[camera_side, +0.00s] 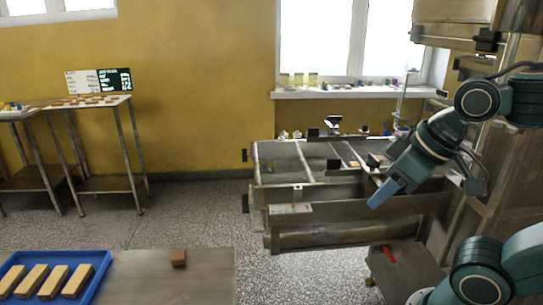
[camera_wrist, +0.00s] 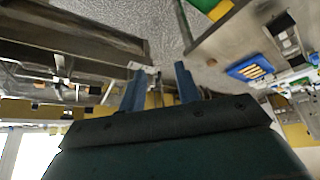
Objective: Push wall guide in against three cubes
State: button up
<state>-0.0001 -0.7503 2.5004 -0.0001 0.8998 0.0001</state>
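My gripper (camera_side: 385,194) hangs tilted down over the front right of the steel enrober frame (camera_side: 325,215) in the side view. In the wrist view my gripper's two blue fingers (camera_wrist: 161,82) stand apart with nothing clearly held between them. Small dark cubes sit on the mesh bed: one near its middle (camera_side: 333,164), one farther right (camera_side: 374,160). Thin rails cross the bed, one at the left (camera_side: 304,160) and one near the middle (camera_side: 354,155); I cannot tell which is the wall guide. My forearm partly hides the bed's right end.
A steel table at the front left holds a brown block (camera_side: 178,257) and a blue tray (camera_side: 103,268) of bars. The tray also shows in the wrist view (camera_wrist: 231,71). Small items line the frame's back edge. Tall steel machinery stands at the right.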

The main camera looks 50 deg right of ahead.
jog(key=shift+r, duration=0.1)
dwell(0.5)
jog(key=w+d+r+n+g, duration=0.1)
jog(key=w+d+r, duration=0.1)
jog(key=w, duration=0.2)
jog(key=w+d+r+n, duration=0.1)
jog(key=w+d+r, duration=0.1)
jog(key=w+r, duration=0.15)
jog(key=n+g, duration=0.5)
jog(key=n, duration=0.2)
send_over(334, 160)
notch_tip(334, 160, down, 5)
jog(key=shift+w+d, duration=0.1)
jog(key=shift+d, duration=0.25)
notch_tip(334, 160, down, 14)
jog(key=shift+r, duration=0.15)
jog(key=shift+c, duration=0.2)
